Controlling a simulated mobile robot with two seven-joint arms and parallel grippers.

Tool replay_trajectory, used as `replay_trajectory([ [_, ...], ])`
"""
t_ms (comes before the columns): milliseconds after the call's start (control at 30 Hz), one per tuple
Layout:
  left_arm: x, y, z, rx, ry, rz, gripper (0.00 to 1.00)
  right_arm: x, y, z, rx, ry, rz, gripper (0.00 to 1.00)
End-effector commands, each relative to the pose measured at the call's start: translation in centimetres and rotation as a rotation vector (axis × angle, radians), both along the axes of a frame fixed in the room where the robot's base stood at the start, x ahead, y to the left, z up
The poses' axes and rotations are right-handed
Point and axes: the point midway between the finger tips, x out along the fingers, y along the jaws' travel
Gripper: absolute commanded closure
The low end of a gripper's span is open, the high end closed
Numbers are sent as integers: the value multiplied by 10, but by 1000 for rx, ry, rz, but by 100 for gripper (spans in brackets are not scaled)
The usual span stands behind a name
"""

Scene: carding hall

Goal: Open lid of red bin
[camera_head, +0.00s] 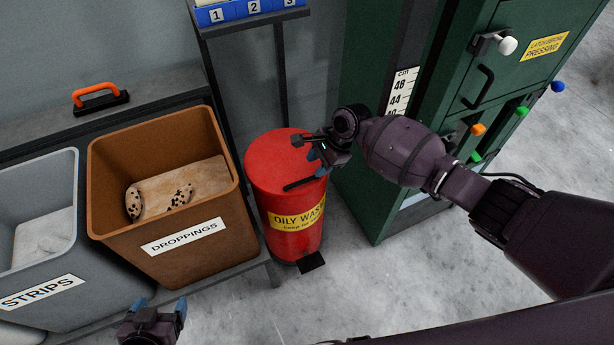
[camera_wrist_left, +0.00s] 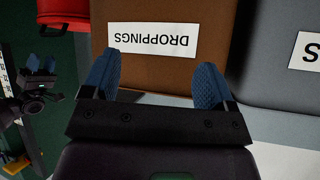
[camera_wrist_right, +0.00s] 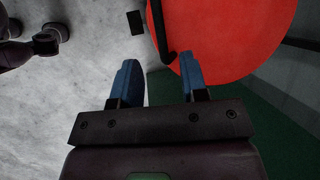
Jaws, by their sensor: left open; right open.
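The red bin (camera_head: 283,185) stands on the floor with its round lid (camera_head: 270,160) shut. It has a yellow "OILY WASTE" label and a black pedal (camera_head: 311,262) at its foot. A black bar handle (camera_head: 305,181) sticks out at the lid's front edge; it also shows in the right wrist view (camera_wrist_right: 157,27). My right gripper (camera_head: 318,160) is open above the lid's right side. In the right wrist view the handle's near end lies just beyond the fingertips, closer to the right finger; contact cannot be told. My left gripper (camera_head: 159,307) is open and empty, in front of the brown bin.
A brown "DROPPINGS" bin (camera_head: 185,245) and a grey "STRIPS" bin (camera_head: 45,265) stand on a low rack left of the red bin. A green cabinet (camera_head: 365,130) stands close on the right. A blue numbered rack (camera_head: 250,10) is behind. The floor in front is clear.

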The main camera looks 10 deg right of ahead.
Motion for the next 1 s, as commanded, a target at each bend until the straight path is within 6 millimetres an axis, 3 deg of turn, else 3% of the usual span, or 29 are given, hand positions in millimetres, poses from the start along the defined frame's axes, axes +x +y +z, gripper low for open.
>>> replay_trajectory([
  [33, -1, -1, -7, -1, 8, -1, 21, -1, 5, -15, 0, 7, 1, 60],
  [100, -1, -1, -10, -1, 13, -3, 21, -1, 10, -27, -1, 7, 2, 60],
  [333, 6, -4, -12, -3, 7, -9, 21, 2, 23, -55, 0, 4, 1, 60],
  [833, 8, -5, -12, -4, 4, -10, 21, 4, 29, -63, 1, -3, 1, 60],
  [867, 8, -5, -12, -4, 4, -10, 21, 4, 29, -63, 0, -2, 1, 61],
  [1000, 7, -5, -13, -4, 5, -10, 21, 4, 29, -63, 0, -2, 1, 83],
])
